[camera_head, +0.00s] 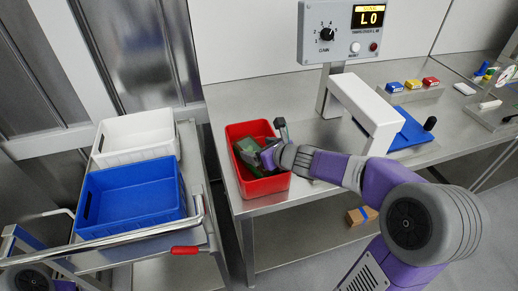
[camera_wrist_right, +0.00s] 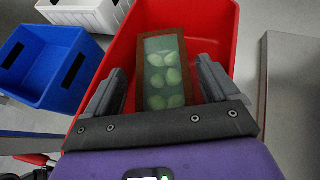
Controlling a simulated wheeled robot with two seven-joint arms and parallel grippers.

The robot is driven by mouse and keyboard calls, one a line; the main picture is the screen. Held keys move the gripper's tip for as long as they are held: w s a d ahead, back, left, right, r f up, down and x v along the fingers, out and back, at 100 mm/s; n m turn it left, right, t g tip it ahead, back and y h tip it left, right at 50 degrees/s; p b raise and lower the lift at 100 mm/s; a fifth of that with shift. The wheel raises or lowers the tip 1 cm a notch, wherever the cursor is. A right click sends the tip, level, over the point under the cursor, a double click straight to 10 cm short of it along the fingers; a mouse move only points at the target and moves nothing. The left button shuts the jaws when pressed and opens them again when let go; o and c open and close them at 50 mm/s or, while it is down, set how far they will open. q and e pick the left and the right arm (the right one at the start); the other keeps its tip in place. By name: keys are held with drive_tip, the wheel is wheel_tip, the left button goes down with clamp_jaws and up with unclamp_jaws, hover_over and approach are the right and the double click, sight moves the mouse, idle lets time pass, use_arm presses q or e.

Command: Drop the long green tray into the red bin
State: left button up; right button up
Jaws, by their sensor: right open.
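The red bin (camera_head: 265,187) stands on the left end of the steel bench; its red wall also shows in the wrist view (camera_wrist_right: 222,25). The long green tray (camera_wrist_right: 163,75) has a brown rim and several pale green filled pasta pieces in it. It lies within the red bin's outline, and in the head view its green shape (camera_head: 246,147) shows inside the bin, partly hidden by my gripper. My right gripper (camera_head: 268,145) is open over the bin, with its fingers (camera_wrist_right: 161,80) apart on either side of the tray and gaps showing. My left gripper is not in view.
A blue crate (camera_head: 130,213) and a white crate (camera_head: 135,156) sit on a cart at the left. A white arch-shaped device (camera_head: 365,105) with a blue plate stands right of the bin. A control box (camera_head: 340,32) is mounted above. Colored blocks (camera_head: 412,86) lie farther right.

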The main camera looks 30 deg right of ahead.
drive_tip(key=p+v, duration=0.6)
drive_tip(key=v, duration=0.6)
drive_tip(key=shift+r+p, duration=0.3)
drive_tip(key=shift+r, duration=0.1)
drive_tip(key=shift+s, duration=0.1)
